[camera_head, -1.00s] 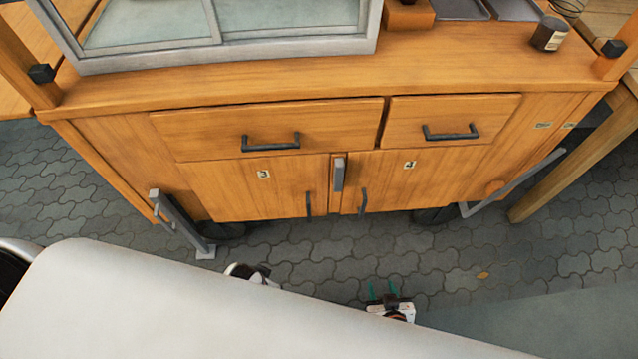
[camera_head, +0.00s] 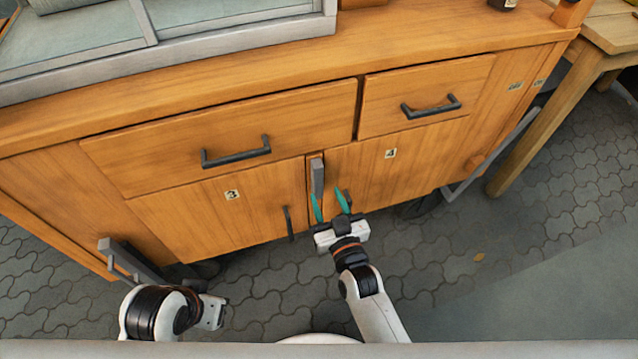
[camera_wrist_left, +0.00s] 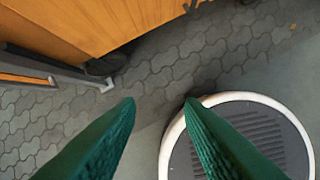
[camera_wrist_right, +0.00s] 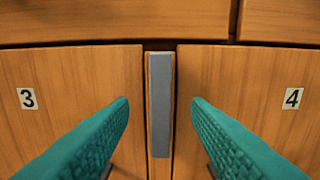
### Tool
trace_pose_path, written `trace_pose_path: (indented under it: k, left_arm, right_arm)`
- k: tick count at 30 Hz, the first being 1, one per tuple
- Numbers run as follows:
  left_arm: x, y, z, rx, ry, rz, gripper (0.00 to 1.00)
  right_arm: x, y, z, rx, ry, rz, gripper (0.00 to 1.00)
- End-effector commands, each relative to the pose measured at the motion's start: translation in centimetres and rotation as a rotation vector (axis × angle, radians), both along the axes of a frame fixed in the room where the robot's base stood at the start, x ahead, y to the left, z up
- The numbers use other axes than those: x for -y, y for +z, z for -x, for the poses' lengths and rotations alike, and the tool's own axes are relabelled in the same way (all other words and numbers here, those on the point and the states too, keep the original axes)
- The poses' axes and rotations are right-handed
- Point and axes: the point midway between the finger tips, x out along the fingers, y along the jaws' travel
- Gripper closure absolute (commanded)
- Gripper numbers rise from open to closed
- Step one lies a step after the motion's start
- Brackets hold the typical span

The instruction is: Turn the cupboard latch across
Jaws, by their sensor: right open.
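The latch (camera_head: 317,177) is a grey upright bar on the wooden strip between cupboard doors 3 (camera_head: 228,217) and 4 (camera_head: 396,167). It stands vertical in the head view and in the right wrist view (camera_wrist_right: 160,105). My right gripper (camera_head: 329,206) is open just below and in front of the latch. In the right wrist view its teal fingers (camera_wrist_right: 160,105) stand on either side of the latch, apart from it. My left gripper (camera_wrist_left: 158,102) is open and empty, low over the paving; its fingers are hidden in the head view.
Two drawers with dark handles (camera_head: 236,152) (camera_head: 431,106) sit above the doors. Dark door handles (camera_head: 288,223) hang beside the latch strip. A grey metal bracket (camera_head: 128,261) stands at the cart's lower left. A wooden table (camera_head: 590,60) is at the right. Paving in front is open.

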Motion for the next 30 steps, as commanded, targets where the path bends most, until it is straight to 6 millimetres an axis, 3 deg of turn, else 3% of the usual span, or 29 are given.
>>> trace_pose_path:
  k: [3,9,22,30]
  left_arm:
    - [0.2,-0.6,-0.8,0.04,-0.004,0.008,0.65]
    - [1.0,0.0,-3.3,0.168,-0.014,0.034,0.65]
    - [1.3,0.4,-4.3,0.224,-0.019,0.046,0.65]
    - [1.3,0.5,-4.3,0.224,-0.019,0.046,0.65]
  right_arm:
    - [-0.8,-0.1,-2.4,0.003,0.0,-0.001,0.56]
    - [-1.5,-0.2,-4.6,0.0,-0.001,0.0,0.56]
    - [-1.7,-0.1,-5.3,-0.002,0.0,0.001,0.56]
    - [-1.7,-0.1,-5.3,-0.002,0.0,0.001,1.0]
